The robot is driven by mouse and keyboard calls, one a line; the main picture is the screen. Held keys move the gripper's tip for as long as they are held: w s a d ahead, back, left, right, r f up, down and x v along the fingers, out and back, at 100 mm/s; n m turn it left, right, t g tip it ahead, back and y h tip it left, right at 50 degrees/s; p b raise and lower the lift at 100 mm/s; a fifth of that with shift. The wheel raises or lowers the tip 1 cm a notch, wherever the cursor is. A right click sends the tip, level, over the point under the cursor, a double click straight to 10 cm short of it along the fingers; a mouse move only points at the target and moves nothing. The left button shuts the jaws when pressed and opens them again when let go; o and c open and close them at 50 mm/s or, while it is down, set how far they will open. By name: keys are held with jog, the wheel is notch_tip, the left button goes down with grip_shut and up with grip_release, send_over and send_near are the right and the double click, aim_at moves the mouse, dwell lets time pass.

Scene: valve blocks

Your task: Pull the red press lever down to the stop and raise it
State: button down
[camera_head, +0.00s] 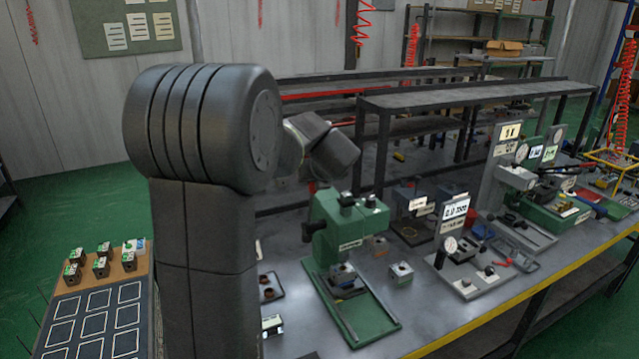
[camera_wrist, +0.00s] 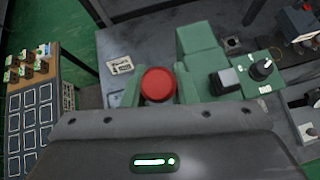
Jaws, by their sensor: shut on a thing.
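The green press (camera_head: 345,225) stands on the metal bench, with its base plate toward the front edge. In the wrist view the press head (camera_wrist: 200,45) shows just beyond my gripper. The round red knob (camera_wrist: 158,82) of the press lever sits between the two fingers of my gripper (camera_wrist: 158,92), which is shut on it. The lever's rod is hidden under the knob. In the head view my dark arm fills the left middle and hides the fingers, so the lever's height cannot be told there.
A board with printed squares and small blocks (camera_head: 100,300) stands at the left. A grey gauge fixture (camera_head: 470,270) and other green fixtures (camera_head: 555,190) stand to the right on the bench. A small block (camera_head: 401,273) sits beside the press. A shelf (camera_head: 440,98) stands behind.

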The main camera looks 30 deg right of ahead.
jog(key=shift+w+d+r+g, duration=0.2)
jog(key=shift+w+g, duration=0.6)
jog(key=shift+w, duration=0.65)
jog(key=shift+w+d+r+g, duration=0.15)
jog(key=shift+w+g, duration=0.65)
jog(key=shift+w, duration=0.6)
jog(key=c, duration=1.6)
grip_release()
jog(key=o, duration=0.4)
jog(key=shift+w, duration=0.15)
jog(key=shift+o, duration=0.2)
jog(key=b+v, duration=0.2)
jog(key=v, duration=1.2)
jog(key=shift+d, duration=0.2)
jog(key=shift+f, duration=0.1)
